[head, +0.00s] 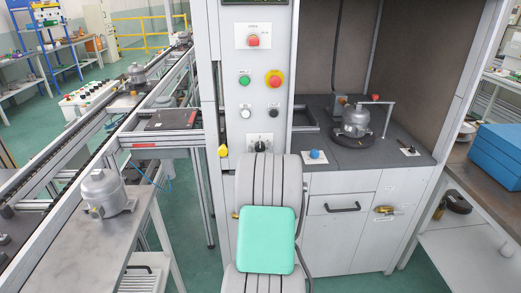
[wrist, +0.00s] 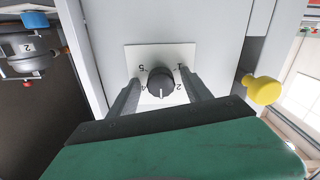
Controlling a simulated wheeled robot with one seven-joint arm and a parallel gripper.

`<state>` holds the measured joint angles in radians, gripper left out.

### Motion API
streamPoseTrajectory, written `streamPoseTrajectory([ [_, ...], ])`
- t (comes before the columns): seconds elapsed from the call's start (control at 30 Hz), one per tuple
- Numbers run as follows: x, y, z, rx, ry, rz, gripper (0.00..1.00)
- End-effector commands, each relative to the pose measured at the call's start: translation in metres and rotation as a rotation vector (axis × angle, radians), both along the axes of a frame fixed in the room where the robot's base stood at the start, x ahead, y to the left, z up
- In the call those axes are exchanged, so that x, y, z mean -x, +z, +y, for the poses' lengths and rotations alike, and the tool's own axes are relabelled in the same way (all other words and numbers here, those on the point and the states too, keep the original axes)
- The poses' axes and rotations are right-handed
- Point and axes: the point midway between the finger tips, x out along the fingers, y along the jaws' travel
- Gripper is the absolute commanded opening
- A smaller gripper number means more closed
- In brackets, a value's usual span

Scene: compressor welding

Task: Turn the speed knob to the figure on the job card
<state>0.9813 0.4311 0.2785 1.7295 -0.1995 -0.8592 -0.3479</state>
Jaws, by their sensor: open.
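The speed knob (wrist: 161,83) is round and black on a white plate (wrist: 153,54), with figures around it that include 5, 4, 2 and 1. Its white mark points down in the wrist view, between the 4 and the 2. My gripper (wrist: 160,78) is open, with one finger on each side of the knob and a gap to both. In the head view the knob (head: 260,146) sits low on the grey panel, just above my arm. I cannot make out a job card for certain; a mark like a 2 shows by the compressor (wrist: 25,62) in the wrist view.
A yellow knob (wrist: 262,90) sticks out close beside my right finger in the wrist view. Above the speed knob are push buttons and a red emergency stop (head: 274,79). A compressor (head: 356,121) stands in the booth at right, another (head: 105,194) on the left bench.

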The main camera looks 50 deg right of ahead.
Motion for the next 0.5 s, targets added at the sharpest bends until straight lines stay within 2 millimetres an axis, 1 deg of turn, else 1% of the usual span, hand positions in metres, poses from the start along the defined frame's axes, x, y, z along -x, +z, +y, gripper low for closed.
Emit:
streamPoseTrajectory([
  [0.13, 0.0, -0.0003, 0.0004, 0.0, 0.0, 0.0, 0.57],
  [0.5, 0.0, -0.0001, 0.0006, 0.0, 0.001, 0.0, 0.27],
])
